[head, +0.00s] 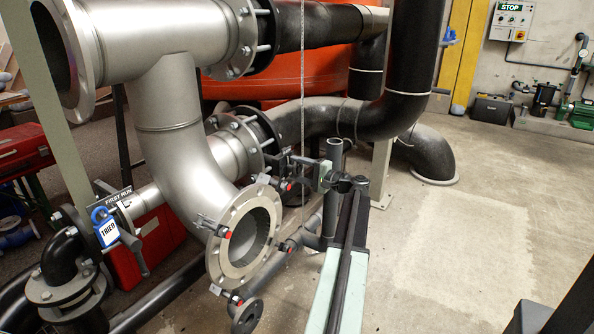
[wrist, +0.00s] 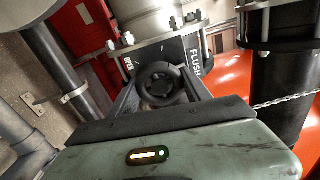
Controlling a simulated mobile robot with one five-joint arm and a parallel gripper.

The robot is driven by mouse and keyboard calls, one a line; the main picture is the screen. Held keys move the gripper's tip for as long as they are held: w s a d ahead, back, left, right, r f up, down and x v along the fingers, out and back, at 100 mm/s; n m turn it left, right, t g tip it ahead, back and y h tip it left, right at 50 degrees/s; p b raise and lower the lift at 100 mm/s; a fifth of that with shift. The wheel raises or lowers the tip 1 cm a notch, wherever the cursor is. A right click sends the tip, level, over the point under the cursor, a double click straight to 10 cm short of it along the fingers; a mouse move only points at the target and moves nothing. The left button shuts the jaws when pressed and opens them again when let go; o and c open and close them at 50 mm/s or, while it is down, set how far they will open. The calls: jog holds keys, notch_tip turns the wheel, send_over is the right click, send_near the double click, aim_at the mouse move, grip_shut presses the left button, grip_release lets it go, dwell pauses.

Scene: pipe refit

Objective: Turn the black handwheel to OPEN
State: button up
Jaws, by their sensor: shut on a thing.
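The black handwheel (wrist: 161,84) is in the middle of the wrist view, in front of a dark plate lettered FLUSH (wrist: 194,62). Small white lettering (wrist: 127,63) shows left of the wheel, too small to read surely. My gripper (wrist: 160,92) has a dark finger on each side of the wheel and is shut on its rim. The finger contacts are partly hidden. In the head view my pale green arm reaches toward the pipework in the middle. The gripper end and the wheel are too small and covered there to make out clearly.
A large grey pipe elbow with an open flange (head: 243,238) stands left of my arm, with several small red-tipped fittings around it. Black pipes (head: 330,118) and a hanging chain (head: 303,90) are close behind. A blue TRIED tag (head: 105,228) hangs at left.

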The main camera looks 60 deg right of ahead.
jog(key=n, duration=0.6)
jog(key=shift+a+n, duration=0.1)
jog(key=shift+n, duration=0.2)
jog(key=n, duration=1.2)
jog(key=shift+n, duration=0.3)
jog(key=n, duration=0.6)
jog(key=shift+a, duration=0.1)
jog(key=shift+n, duration=0.3)
jog(key=o, duration=1.3)
jog(key=shift+o, duration=0.2)
jog(key=s, duration=0.8)
